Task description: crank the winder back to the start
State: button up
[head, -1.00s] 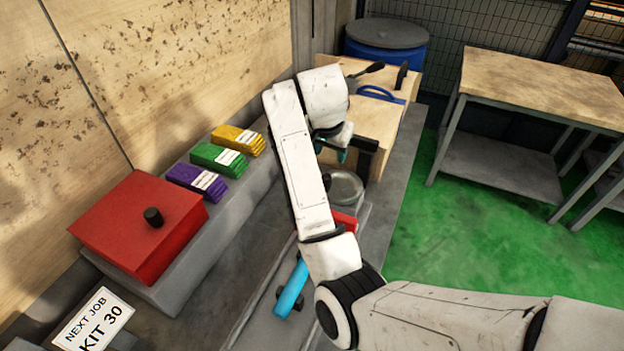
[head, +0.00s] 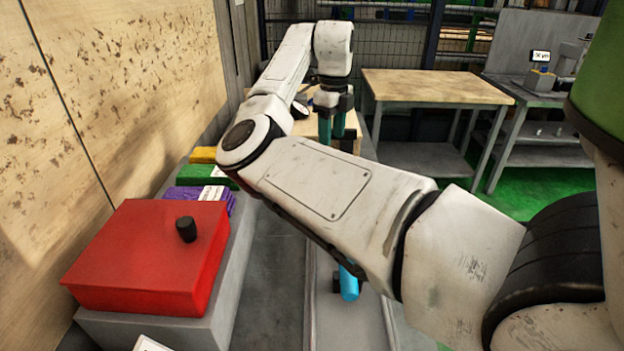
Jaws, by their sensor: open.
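I cannot make out the winder or its crank for certain. A wooden box (head: 368,142) stands at the far end of the grey bench, mostly behind my arm. I see nothing between the fingers. Whether they touch the box or the dark bar (head: 348,139) beside them is not clear.
A red box (head: 150,255) with a black knob (head: 186,229) stands on the grey ledge at left. Purple (head: 195,196), green (head: 205,173) and yellow (head: 203,155) bundles lie behind it. A blue cylinder (head: 348,285) is partly under my arm. A wood-topped table (head: 435,86) stands back right.

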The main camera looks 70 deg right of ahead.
notch_tip(320, 180, down, 11)
jog(key=shift+r+p, duration=0.2)
jog(key=shift+p, duration=0.1)
grip_shut()
dwell(0.6)
